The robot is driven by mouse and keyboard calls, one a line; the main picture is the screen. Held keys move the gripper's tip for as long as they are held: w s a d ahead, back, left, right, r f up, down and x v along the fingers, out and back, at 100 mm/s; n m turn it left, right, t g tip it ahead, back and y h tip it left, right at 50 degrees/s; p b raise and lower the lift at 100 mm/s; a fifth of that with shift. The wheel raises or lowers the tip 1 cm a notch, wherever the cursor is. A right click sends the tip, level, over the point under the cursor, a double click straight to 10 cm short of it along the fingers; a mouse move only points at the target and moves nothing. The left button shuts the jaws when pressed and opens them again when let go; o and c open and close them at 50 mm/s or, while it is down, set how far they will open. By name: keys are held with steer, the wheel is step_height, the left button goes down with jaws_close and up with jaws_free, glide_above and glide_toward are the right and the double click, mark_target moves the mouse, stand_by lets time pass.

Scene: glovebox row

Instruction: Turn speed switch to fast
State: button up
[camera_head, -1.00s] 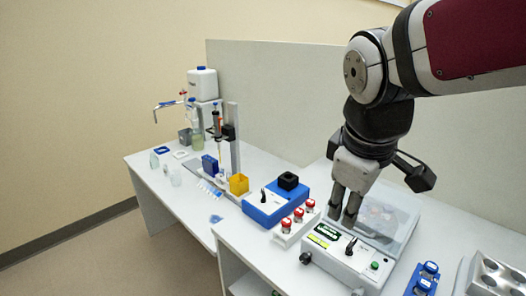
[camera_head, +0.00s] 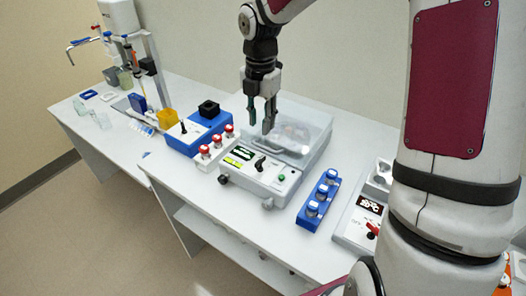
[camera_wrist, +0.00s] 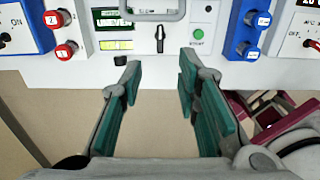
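Two black levers could be the speed switch. One black lever (camera_head: 259,163) is on the front panel of the white clear-lidded machine (camera_head: 287,178), between the displays and a green start button (camera_head: 281,177). It also shows in the wrist view (camera_wrist: 160,38), upright on the panel. The other black lever (camera_head: 183,127) is on the blue device (camera_head: 209,136) to the left; its labels are too small to read. My gripper (camera_head: 261,122) is open and empty, in front of the lid in the picture. In the wrist view its fingers (camera_wrist: 160,72) are spread either side of the panel lever's line, apart from it.
Red-capped vials (camera_head: 205,151) stand left of the machine, and a blue rack (camera_head: 319,199) with several vials stands to its right. A device with a red switch (camera_head: 373,230) is at far right. A curved handle (camera_wrist: 153,10) is just behind the panel lever.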

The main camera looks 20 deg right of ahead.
mark_target(261, 159)
step_height(261, 159, down, 13)
steer(key=shift+f+p, duration=0.1)
steer(key=shift+p, duration=0.2)
jaws_close()
